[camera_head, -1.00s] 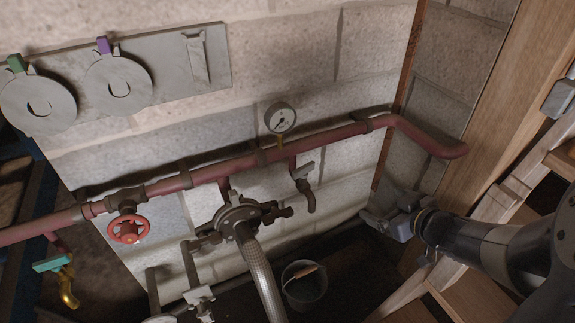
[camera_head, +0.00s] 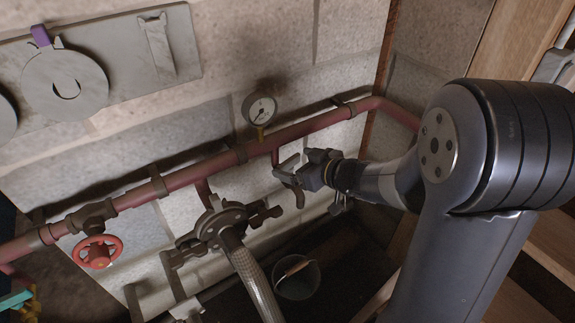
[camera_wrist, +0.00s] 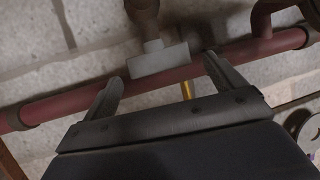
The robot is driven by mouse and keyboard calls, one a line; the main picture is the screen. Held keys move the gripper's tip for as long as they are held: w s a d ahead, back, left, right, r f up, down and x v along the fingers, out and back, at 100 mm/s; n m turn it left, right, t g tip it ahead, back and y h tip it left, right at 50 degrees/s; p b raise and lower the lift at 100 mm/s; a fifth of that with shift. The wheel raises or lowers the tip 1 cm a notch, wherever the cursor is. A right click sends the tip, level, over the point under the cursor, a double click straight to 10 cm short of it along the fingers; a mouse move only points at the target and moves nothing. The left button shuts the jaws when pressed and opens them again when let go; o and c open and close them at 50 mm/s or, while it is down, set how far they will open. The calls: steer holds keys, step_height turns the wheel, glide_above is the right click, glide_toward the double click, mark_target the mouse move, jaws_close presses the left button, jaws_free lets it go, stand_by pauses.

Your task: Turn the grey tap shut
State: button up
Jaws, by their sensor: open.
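The grey tap hangs below the red pipe, with a light grey bar handle (camera_head: 287,164) and a dark down-turned spout (camera_head: 298,196). In the wrist view the grey handle (camera_wrist: 158,61) lies roughly along the pipe, just beyond and between my fingertips. My gripper (camera_head: 308,170) is at the tap from its right side in the head view. In the wrist view my gripper (camera_wrist: 163,70) is open, one finger on each side of the handle. I see no clear contact, and the gripper partly hides the tap in the head view.
The red pipe (camera_head: 325,121) runs along the block wall with a round gauge (camera_head: 259,108) above the tap. A dark fitting with a braided hose (camera_head: 246,273) is at left, a bucket (camera_head: 297,277) below. A red handwheel (camera_head: 98,251) is farther left.

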mark_target(290, 162)
steer(key=shift+b+x, duration=0.35)
steer(key=shift+x, duration=1.25)
steer(key=c, duration=1)
steer(key=shift+o, duration=0.2)
steer(key=shift+f+m+t+h+b, duration=0.1)
steer(key=shift+m+t+h+b, duration=0.7)
steer(key=shift+m+b, duration=0.25)
steer(key=shift+m+t+h+b, duration=0.3)
steer(key=shift+m+h+b, duration=0.05)
steer(key=shift+h+b, duration=0.1)
steer(key=o, duration=1)
steer(key=shift+c, duration=0.2)
